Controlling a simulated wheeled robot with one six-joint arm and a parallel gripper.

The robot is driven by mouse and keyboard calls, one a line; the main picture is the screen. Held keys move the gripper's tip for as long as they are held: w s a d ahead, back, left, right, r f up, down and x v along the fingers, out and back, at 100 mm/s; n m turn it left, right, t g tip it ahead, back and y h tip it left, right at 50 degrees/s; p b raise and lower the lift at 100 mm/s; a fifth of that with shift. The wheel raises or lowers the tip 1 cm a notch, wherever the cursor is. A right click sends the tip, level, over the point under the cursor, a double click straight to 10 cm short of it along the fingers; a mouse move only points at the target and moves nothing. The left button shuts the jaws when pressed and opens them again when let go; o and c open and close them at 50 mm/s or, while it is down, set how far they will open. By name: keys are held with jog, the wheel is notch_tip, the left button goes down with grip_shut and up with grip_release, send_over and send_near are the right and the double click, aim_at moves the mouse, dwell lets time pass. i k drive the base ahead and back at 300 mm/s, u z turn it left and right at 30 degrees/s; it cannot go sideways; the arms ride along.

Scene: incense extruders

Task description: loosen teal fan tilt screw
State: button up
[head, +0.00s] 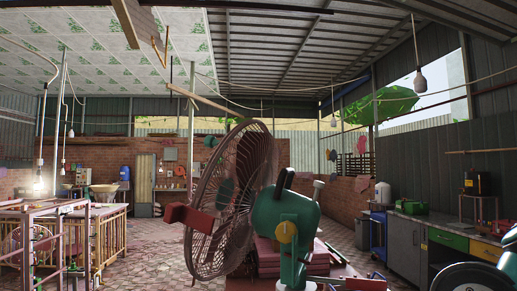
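A fan with a round wire cage (228,200) and a teal motor housing (290,212) stands close in front of me. Its cage faces left and looks tilted. A yellow round knob (287,232) sits on the side of the teal housing, where the housing meets its teal stand (293,268); it looks like the tilt screw. Whether it is tight or loose cannot be told. A red blocky piece (190,217) shows at the front of the cage; I cannot tell what it is. My gripper is not clearly seen in this view.
Dark red stacked pieces (268,258) are beside the fan stand. A workbench with green and yellow drawers (447,239) runs along the right. A dark round machine part (472,277) fills the bottom right corner. Metal-frame tables (62,235) stand left. Tiled floor (150,262) is open between.

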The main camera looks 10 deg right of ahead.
aim_at(284, 232)
jog(key=z, duration=1.85)
jog(key=k, duration=1.4)
jog(key=u, duration=1.65)
jog(key=i, duration=0.5)
jog(key=u, duration=0.15)
